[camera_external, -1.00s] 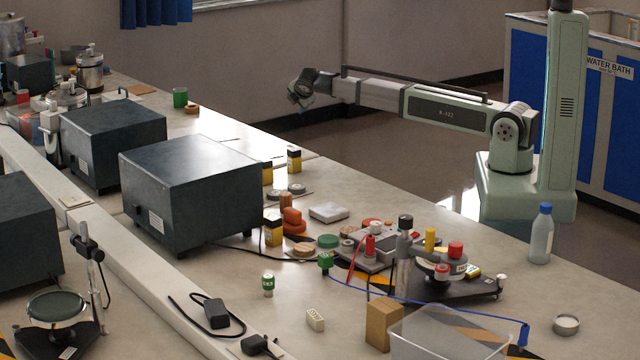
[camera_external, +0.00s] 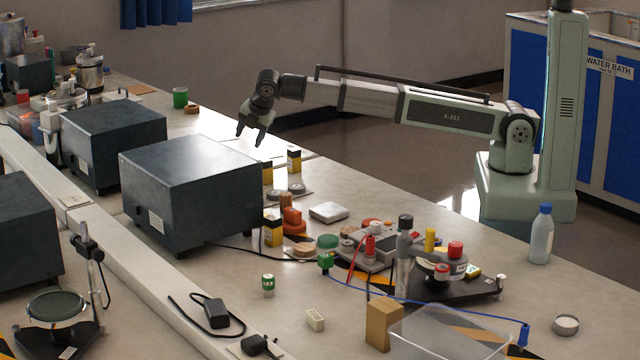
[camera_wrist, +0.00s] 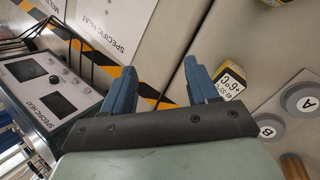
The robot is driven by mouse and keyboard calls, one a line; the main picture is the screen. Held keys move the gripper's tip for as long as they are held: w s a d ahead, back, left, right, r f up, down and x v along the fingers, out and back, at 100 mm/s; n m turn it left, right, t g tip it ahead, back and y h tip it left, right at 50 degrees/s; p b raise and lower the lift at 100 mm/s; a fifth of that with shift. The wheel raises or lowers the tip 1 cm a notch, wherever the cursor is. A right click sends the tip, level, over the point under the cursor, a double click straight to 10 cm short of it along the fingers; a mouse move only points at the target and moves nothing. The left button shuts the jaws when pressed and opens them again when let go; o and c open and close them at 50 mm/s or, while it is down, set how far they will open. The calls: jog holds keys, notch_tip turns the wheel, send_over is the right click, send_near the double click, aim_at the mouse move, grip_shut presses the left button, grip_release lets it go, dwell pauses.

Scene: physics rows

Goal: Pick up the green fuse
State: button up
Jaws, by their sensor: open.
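A small green and white cylinder (camera_external: 268,286), which looks like the green fuse, stands upright on the bench in the front middle of the external view. Its label is too small to read. My gripper (camera_external: 249,139) is open and empty, with its fingers pointing down, above the far side of the bench behind the large dark box. It is well apart from the fuse. In the wrist view my open fingers (camera_wrist: 160,66) show nothing between them but bench and striped tape. I cannot find the fuse in the wrist view.
A large dark box (camera_external: 190,190) stands between my gripper and the fuse's side of the bench. A black adapter (camera_external: 215,312) with cable and a white block (camera_external: 315,319) lie near the fuse. A cluttered apparatus (camera_external: 440,275) and a clear tray (camera_external: 450,335) are to the right.

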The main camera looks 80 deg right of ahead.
jog(key=s+a+y, duration=0.1)
jog(key=s+a, duration=0.1)
jog(key=a, duration=0.4)
jog(key=s+a+f+n+g, duration=0.1)
jog(key=a, duration=0.5)
jog(key=s+a+y, duration=0.1)
jog(key=s+a, duration=0.1)
jog(key=a, duration=0.5)
jog(key=shift+s+f+n+g+y, duration=0.3)
jog(key=shift+f+n+g, duration=0.05)
jog(key=shift+n+g, duration=0.05)
jog(key=s+a+n+g+y, duration=0.1)
jog(key=s+a+g, duration=0.1)
jog(key=s+a, duration=0.7)
jog(key=s+a+n+g+y, duration=0.15)
jog(key=s+a, duration=0.25)
jog(key=a, duration=0.9)
notch_tip(320, 180, up, 6)
jog(key=n+t, duration=0.1)
jog(key=n, duration=0.5)
send_over(268, 276)
jog(key=shift+m+h, duration=0.25)
jog(key=shift+h, duration=0.2)
notch_tip(268, 276, down, 13)
jog(key=shift+f, duration=0.15)
grip_shut()
